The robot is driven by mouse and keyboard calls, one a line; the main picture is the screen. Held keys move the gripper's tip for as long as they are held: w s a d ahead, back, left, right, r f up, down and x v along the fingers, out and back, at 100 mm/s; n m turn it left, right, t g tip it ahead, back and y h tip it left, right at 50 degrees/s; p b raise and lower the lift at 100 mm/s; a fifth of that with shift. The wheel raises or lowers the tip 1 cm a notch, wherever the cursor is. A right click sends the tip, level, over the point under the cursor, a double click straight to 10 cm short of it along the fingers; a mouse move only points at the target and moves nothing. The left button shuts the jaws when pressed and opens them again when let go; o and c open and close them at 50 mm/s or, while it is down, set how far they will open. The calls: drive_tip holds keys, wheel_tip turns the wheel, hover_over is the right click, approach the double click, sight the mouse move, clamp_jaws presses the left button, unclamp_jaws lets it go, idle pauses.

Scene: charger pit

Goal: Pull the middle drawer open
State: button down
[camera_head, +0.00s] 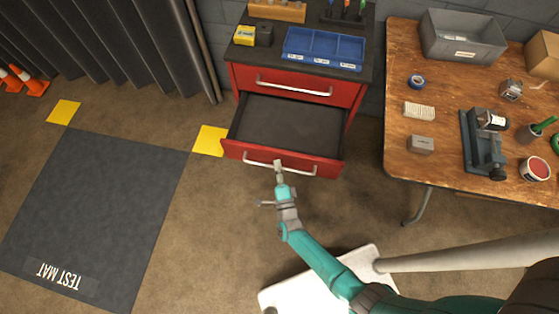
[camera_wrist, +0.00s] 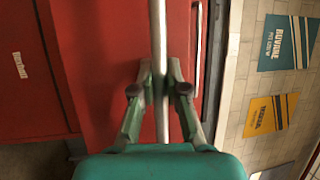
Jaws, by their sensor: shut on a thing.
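The red drawer cabinet (camera_head: 240,80) stands at the back centre. Its top drawer (camera_head: 345,95) is shut. The drawer below it, the middle drawer (camera_head: 285,125), stands well out and its dark grey inside looks empty. Its red front carries a pale bar handle (camera_head: 300,168). My gripper (camera_head: 278,164) is at the left part of that handle. In the wrist view my gripper's fingers (camera_wrist: 160,78) are shut on the silver handle bar (camera_wrist: 158,35), one on each side. Anything below the open drawer is hidden in the head view.
A blue tray (camera_head: 325,47) and a yellow box (camera_head: 244,35) sit on the cabinet top. A wooden workbench (camera_head: 440,150) with tools and a grey bin (camera_head: 462,38) stands at right. A dark test mat (camera_head: 95,205) lies at left. The floor left of my arm is clear.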

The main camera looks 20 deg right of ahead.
drive_tip(key=shift+s+a, duration=0.3)
drive_tip(key=shift+s, duration=0.25)
drive_tip(key=c, duration=1.2)
unclamp_jaws()
drive_tip(key=v, duration=1.2)
drive_tip(key=shift+f, duration=0.1)
